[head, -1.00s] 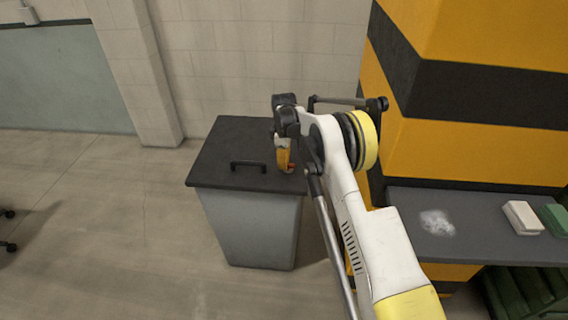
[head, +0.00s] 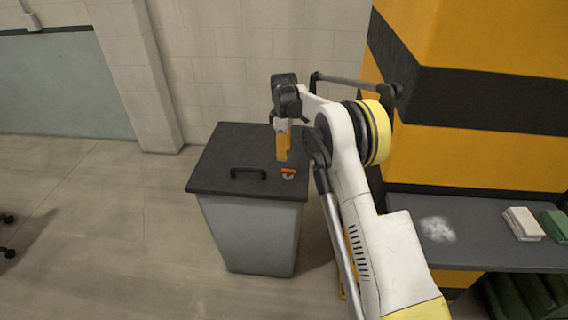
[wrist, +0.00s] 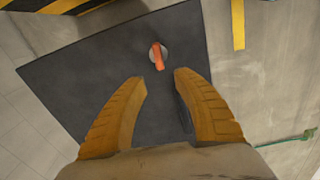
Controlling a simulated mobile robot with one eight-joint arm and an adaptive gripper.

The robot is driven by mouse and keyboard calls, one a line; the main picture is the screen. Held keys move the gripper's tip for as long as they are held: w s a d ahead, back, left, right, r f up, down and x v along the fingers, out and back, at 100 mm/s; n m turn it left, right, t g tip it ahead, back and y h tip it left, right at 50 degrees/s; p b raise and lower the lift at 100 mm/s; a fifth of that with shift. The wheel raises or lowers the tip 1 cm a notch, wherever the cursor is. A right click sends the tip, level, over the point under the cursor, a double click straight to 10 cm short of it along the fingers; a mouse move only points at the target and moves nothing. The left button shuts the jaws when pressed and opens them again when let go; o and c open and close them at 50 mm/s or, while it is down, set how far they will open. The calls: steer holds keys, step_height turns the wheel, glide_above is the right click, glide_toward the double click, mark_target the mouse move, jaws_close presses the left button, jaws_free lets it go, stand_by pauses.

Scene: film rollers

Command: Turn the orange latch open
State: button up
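The orange latch (head: 288,171) sits on the dark lid (head: 219,160) of a grey bin, right of the lid's black handle. In the wrist view the latch (wrist: 158,56) is an orange bar on a round pale base, beyond my fingertips and roughly centred between them. My gripper (head: 283,158) hangs over the lid, behind and slightly left of the latch in the head view. In the wrist view my gripper (wrist: 160,82) has its two yellow-orange fingers spread apart with nothing between them. The fingers look clear of the latch.
The lid's black handle (head: 248,173) stands left of the latch. A grey bench (head: 470,247) with a white block (head: 523,223) and a green block (head: 555,224) is at the right. A yellow-and-black striped pillar (head: 470,90) rises behind it.

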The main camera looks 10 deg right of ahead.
steer(key=shift+r, duration=1.65)
steer(key=s+d+r+m+t, duration=0.1)
steer(key=s+r+m+t, duration=0.45)
steer(key=s+r, duration=1.4)
steer(key=s+f+m+t, duration=0.1)
steer(key=s+m, duration=0.3)
steer(key=s, duration=0.7)
steer(key=s+f+m, duration=0.3)
steer(key=s, duration=0.9)
steer(key=shift+d+f+m+t, duration=0.25)
steer(key=shift+f+m+t, duration=0.1)
steer(key=shift+f, duration=0.05)
steer(key=shift+o, duration=0.3)
